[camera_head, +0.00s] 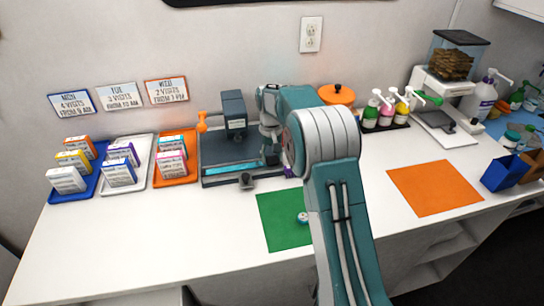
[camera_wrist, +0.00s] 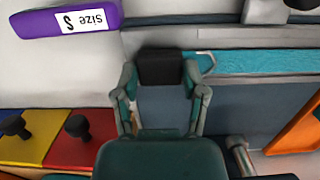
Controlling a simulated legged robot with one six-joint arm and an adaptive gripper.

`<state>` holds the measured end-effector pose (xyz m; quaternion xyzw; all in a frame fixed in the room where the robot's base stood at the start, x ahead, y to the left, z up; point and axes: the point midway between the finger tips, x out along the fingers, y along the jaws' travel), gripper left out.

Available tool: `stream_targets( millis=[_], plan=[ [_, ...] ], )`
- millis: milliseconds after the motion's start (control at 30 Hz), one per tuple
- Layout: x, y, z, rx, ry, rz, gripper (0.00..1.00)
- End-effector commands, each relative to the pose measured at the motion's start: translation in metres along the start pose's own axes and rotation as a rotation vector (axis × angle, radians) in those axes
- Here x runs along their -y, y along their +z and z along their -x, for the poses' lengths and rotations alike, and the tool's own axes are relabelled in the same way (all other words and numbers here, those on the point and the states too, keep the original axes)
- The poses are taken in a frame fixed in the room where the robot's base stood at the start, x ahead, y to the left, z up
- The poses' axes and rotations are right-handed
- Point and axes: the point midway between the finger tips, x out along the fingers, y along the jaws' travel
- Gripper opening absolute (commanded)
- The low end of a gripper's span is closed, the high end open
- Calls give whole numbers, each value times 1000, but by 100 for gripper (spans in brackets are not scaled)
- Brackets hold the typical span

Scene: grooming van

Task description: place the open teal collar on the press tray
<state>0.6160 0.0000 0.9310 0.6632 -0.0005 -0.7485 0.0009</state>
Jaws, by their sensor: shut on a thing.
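My gripper (camera_wrist: 162,72) is shut on the teal collar (camera_wrist: 265,62), whose flat strip runs right from the fingers in the wrist view. In the head view, my gripper (camera_head: 270,152) is at the right side of the press, partly behind my arm. The dark press tray (camera_head: 222,167) lies under the press head (camera_head: 235,108).
A purple size S piece (camera_wrist: 65,18) is left of my gripper. Blue, white and orange trays (camera_head: 176,180) with boxes stand left of the press. A green mat (camera_head: 280,232) and an orange mat (camera_head: 435,187) lie in front. Pump bottles (camera_head: 388,108) stand right. The front-left counter is clear.

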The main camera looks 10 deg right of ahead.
Motion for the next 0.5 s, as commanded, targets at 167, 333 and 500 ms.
stream_targets(
  millis=[167, 333, 500],
  plan=[
    [0, 0, -1, 0, 0, 0, 83],
    [0, 0, -1, 0, 0, 0, 90],
    [0, 0, -1, 1, 0, 0, 90]
  ],
)
